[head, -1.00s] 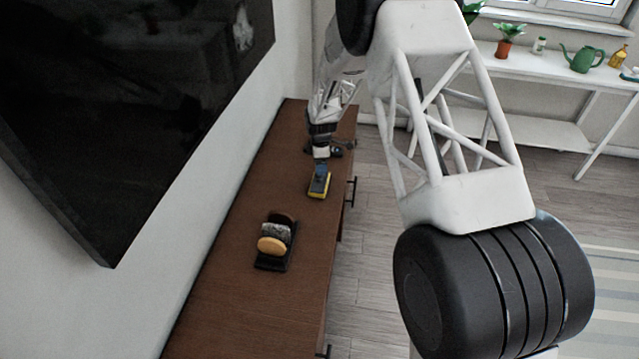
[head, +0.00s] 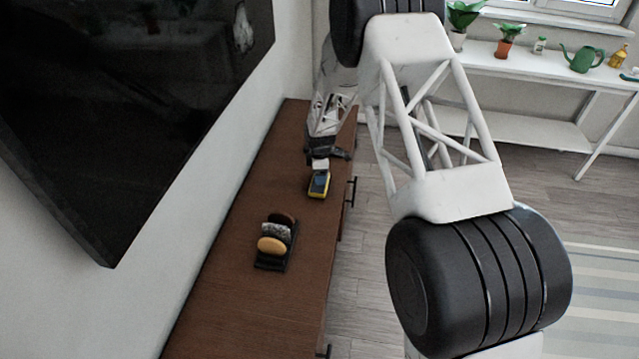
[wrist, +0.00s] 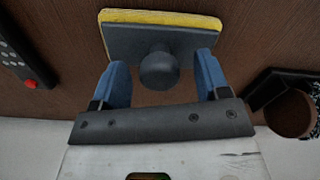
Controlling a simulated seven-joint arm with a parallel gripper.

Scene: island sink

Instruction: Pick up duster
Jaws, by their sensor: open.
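The duster (wrist: 165,42) is a dark grey block with a yellow pad edge and a round dark knob on top. It lies on the brown cabinet top, and its yellow edge also shows in the head view (head: 318,195). My gripper (wrist: 160,64) is open, its blue fingers on either side of the knob. I cannot tell whether they touch the knob. In the head view my gripper (head: 320,178) is over the duster and hides part of it.
A dark remote with a red button (wrist: 30,83) lies left of the duster in the wrist view. A black stand holding round discs (head: 273,246) is nearer on the cabinet top (head: 245,310). A large dark screen (head: 120,110) hangs on the left wall.

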